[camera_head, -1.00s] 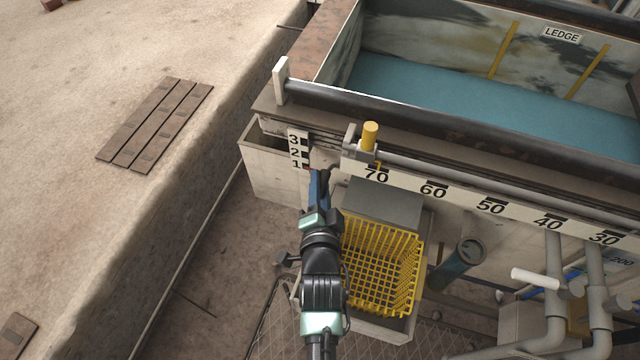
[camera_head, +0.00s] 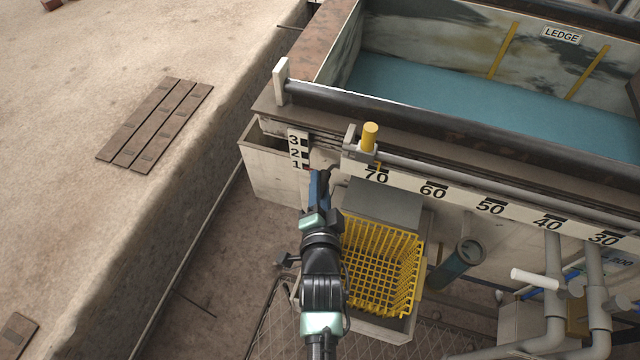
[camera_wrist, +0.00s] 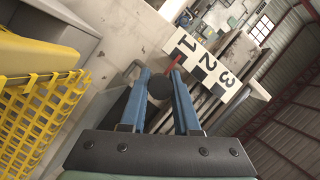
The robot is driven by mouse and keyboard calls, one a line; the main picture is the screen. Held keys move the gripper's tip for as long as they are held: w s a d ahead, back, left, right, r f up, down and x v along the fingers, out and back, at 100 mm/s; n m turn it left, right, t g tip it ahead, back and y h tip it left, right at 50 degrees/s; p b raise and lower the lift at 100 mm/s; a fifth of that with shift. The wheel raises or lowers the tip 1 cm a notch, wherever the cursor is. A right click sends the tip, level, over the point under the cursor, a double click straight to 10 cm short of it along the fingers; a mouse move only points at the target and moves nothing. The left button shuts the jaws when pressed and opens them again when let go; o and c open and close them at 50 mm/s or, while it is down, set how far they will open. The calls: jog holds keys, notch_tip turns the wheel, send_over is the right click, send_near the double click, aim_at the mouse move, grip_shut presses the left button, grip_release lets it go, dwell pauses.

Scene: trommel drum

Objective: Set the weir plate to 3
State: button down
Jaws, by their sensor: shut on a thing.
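The white scale plate numbered 1, 2, 3 (camera_head: 297,150) stands on the tank's left front corner. It also shows in the wrist view (camera_wrist: 205,68), where a red pointer (camera_wrist: 175,61) lies beside the 1. My gripper (camera_head: 322,177) is just below the scale's lower end. In the wrist view my gripper (camera_wrist: 160,84) has its two blue fingers on either side of a dark round knob (camera_wrist: 159,89) and is shut on it. The weir plate itself cannot be told apart clearly; dark rails run behind the knob, partly hidden by the fingers.
A yellow basket (camera_head: 381,268) hangs close to the right of my arm. A yellow-capped slider (camera_head: 369,138) sits on a rail above a 70-to-30 scale (camera_head: 490,207). Grey pipes (camera_head: 556,285) stand at right. Open ground lies left of the arm.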

notch_tip(320, 180, up, 8)
jog(key=p, duration=0.7)
jog(key=shift+r+p, duration=0.25)
jog(key=shift+p, duration=0.1)
jog(key=shift+w+f, duration=0.1)
jog(key=c, duration=0.7)
grip_release()
jog(key=shift+o, duration=0.2)
jog(key=shift+s, duration=0.2)
jog(key=p+v, duration=0.4)
jog(key=v, duration=0.8)
jog(key=shift+s, duration=0.35)
